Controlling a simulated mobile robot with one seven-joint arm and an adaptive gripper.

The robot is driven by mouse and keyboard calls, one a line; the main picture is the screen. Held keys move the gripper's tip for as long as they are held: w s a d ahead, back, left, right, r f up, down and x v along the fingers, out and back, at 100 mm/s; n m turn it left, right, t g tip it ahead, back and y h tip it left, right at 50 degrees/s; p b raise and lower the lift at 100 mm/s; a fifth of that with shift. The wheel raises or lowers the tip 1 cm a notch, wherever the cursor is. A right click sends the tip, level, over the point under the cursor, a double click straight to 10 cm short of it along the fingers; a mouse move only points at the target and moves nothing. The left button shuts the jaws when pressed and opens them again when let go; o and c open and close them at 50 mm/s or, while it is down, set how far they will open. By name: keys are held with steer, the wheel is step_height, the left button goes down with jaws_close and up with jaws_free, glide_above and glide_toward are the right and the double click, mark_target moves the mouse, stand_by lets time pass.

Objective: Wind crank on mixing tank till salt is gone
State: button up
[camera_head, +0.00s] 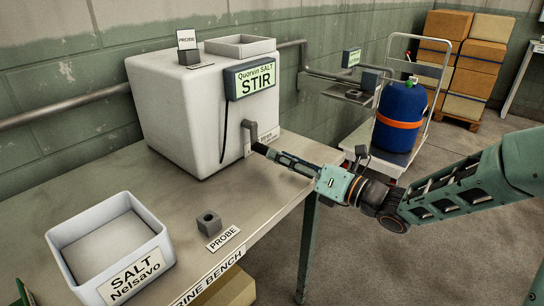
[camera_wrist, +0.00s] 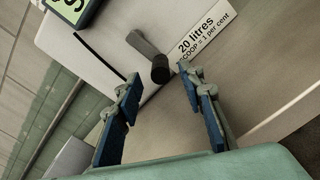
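The white mixing tank (camera_head: 180,115) stands on the bench, with a "Quorvin SALT STIR" sign (camera_head: 251,79) on its front. Its crank (camera_head: 248,138) is a grey arm low on the front face; in the wrist view the crank arm (camera_wrist: 145,46) ends in a dark knob (camera_wrist: 160,70). My gripper (camera_head: 265,151) points at the crank from the right. In the wrist view my gripper (camera_wrist: 160,83) is open, one blue-padded finger on each side, with the knob just ahead between the tips. Contact with the knob cannot be told. The tank's inside is hidden.
A white salt bin (camera_head: 66,264) and a grey probe holder (camera_head: 209,223) stand at the bench's front. A "20 litres" label (camera_wrist: 205,42) is beside the crank. A blue cylinder (camera_head: 400,104) stands on a trolley behind my arm. Stacked boxes are at the back right.

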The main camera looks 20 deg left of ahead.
steer(key=shift+x, duration=1.9)
jaws_close()
